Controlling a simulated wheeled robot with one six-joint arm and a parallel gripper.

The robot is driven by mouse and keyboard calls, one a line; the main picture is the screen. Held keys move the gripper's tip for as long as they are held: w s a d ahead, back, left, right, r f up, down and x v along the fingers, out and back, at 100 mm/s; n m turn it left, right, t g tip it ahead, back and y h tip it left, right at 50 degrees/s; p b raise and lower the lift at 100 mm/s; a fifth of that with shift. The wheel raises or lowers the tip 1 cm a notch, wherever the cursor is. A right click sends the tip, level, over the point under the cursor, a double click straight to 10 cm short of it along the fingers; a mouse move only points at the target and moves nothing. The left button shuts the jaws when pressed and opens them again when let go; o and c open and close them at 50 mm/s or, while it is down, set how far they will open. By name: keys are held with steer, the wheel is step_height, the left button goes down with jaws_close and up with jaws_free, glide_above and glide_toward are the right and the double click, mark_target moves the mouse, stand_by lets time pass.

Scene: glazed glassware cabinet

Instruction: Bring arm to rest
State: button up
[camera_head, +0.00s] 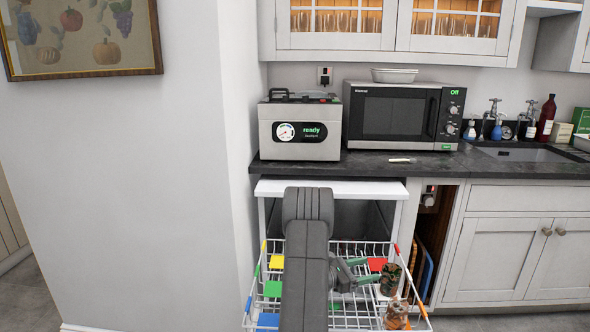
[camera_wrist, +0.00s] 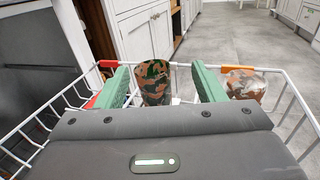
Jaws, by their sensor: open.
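My arm (camera_head: 305,265) reaches forward over a white wire basket (camera_head: 254,285). My gripper (camera_head: 382,270) has two green fingers and points right in the head view. In the wrist view my gripper (camera_wrist: 160,70) is open, with gaps inside both fingers. A green, brown and black camouflage-patterned cup (camera_head: 391,281) stands in the basket at the fingertips; it also shows between the fingers in the wrist view (camera_wrist: 154,86). An orange-and-grey patterned cup (camera_head: 397,317) stands near it, right of the right finger in the wrist view (camera_wrist: 243,85). The bottoms of both cups are hidden.
The basket has coloured tabs, such as a yellow one (camera_head: 276,262). Behind are a dark worktop (camera_head: 375,168), a "ready" appliance (camera_head: 300,130), a microwave (camera_head: 404,115) and glazed cabinets (camera_head: 337,22). A wall (camera_head: 130,190) stands at left. Open floor (camera_wrist: 240,40) lies beyond the basket.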

steer(key=s+a+m+g, duration=0.1)
steer(key=s+a+g, duration=0.1)
steer(key=s+a, duration=0.85)
steer(key=s+d+m+g+y+p, duration=0.2)
steer(key=s+m+g, duration=0.6)
steer(key=s, duration=0.8)
steer(key=shift+s+d+r+g+p, duration=0.3)
steer(key=shift+d+g+p, duration=0.35)
steer(key=shift+g, duration=1.25)
